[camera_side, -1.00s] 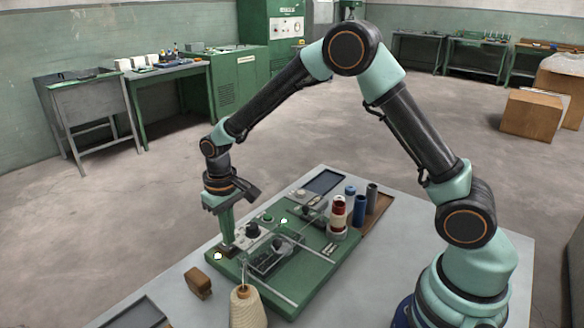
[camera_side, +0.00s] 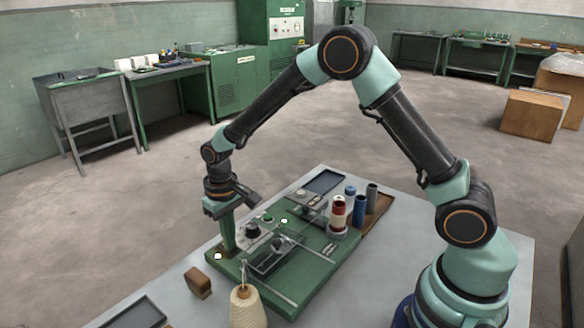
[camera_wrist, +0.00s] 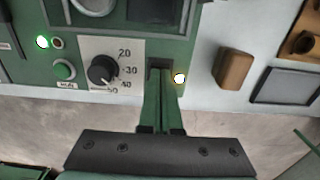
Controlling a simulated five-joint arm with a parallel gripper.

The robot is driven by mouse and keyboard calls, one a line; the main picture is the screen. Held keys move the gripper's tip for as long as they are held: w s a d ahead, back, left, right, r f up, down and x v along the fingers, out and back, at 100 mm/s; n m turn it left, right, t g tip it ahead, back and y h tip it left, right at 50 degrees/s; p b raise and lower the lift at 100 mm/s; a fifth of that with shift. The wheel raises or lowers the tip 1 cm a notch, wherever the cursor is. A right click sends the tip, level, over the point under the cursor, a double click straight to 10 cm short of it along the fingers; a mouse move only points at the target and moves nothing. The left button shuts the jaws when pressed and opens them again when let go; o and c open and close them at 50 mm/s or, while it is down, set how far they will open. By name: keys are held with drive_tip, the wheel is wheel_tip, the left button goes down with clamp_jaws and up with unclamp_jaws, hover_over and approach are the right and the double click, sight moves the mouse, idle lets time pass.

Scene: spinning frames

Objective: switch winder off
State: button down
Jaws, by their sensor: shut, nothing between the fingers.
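The winder is a green board (camera_side: 312,285) with a dial, lamps and metal rods, lying on the pale table. My gripper (camera_side: 229,250) is shut and empty, pointing down at the board's left corner. In the wrist view my gripper's fingertips (camera_wrist: 160,70) are together over a dark slot-like fitting between the dial plate and a lit lamp (camera_wrist: 180,78). The fingers hide most of that fitting, so I cannot tell its position or whether they touch it. The lit lamp also shows in the side view (camera_side: 218,256).
The black dial (camera_wrist: 102,70) is close beside my fingers, with a green button (camera_wrist: 64,70) and another lit lamp (camera_wrist: 42,41) beyond. A brown block (camera_side: 198,282) and a cream yarn cone (camera_side: 248,308) stand near the board. Spools (camera_side: 338,213) stand at its far right.

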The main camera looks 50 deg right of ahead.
drive_tip(key=shift+f, duration=0.25)
drive_tip(key=shift+r, duration=3.5)
drive_tip(key=shift+r, duration=0.1)
drive_tip(key=s+d+r+t, duration=0.1)
drive_tip(key=s+d+r, duration=0.15)
drive_tip(key=r, duration=0.25)
drive_tip(key=s+d+r+t, duration=0.1)
drive_tip(key=s+d+r, duration=0.15)
drive_tip(key=r, duration=0.25)
drive_tip(key=s+d+r+t, duration=0.1)
drive_tip(key=s+r, duration=0.1)
drive_tip(key=s, duration=0.3)
drive_tip(key=s+d+r+t, duration=0.1)
drive_tip(key=s+d+t, duration=0.1)
drive_tip(key=s, duration=0.4)
drive_tip(key=shift+s+r+t, duration=0.25)
drive_tip(key=shift+r+t, duration=0.05)
drive_tip(key=shift+r, duration=0.05)
